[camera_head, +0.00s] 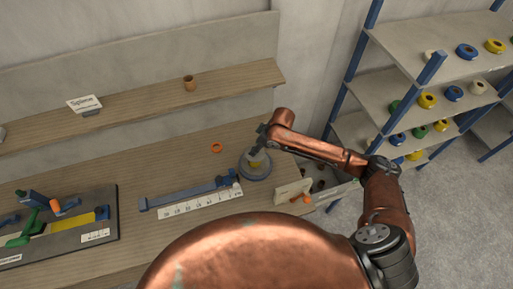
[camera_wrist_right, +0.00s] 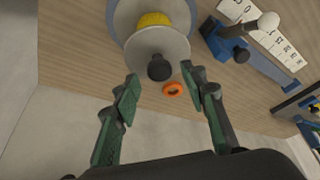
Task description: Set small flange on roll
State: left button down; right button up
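The small flange (camera_wrist_right: 165,43), a light grey disc with a dark knob (camera_wrist_right: 159,68), sits over the yellow roll (camera_wrist_right: 154,19). A wider blue-grey disc (camera_wrist_right: 118,18) lies beneath, and its rim also shows in the head view (camera_head: 254,176). My right gripper (camera_wrist_right: 158,77) is open in the right wrist view, its green fingers apart on either side of the knob with visible gaps. In the head view the right gripper (camera_head: 262,142) is above the roll, partly hiding it. Whether the flange is fully seated is unclear. My left gripper is not in view.
An orange ring (camera_head: 216,147) lies on the table left of the roll. A blue bar tool with a numbered scale (camera_head: 200,203) and a dark board with tools (camera_head: 70,232) are farther left. A shelf (camera_head: 115,116) is behind; a rack of tape rolls (camera_head: 410,80) stands right.

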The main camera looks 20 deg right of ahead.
jog(key=b+v, duration=0.1)
jog(key=v, duration=1)
jog(key=shift+s+d, duration=0.1)
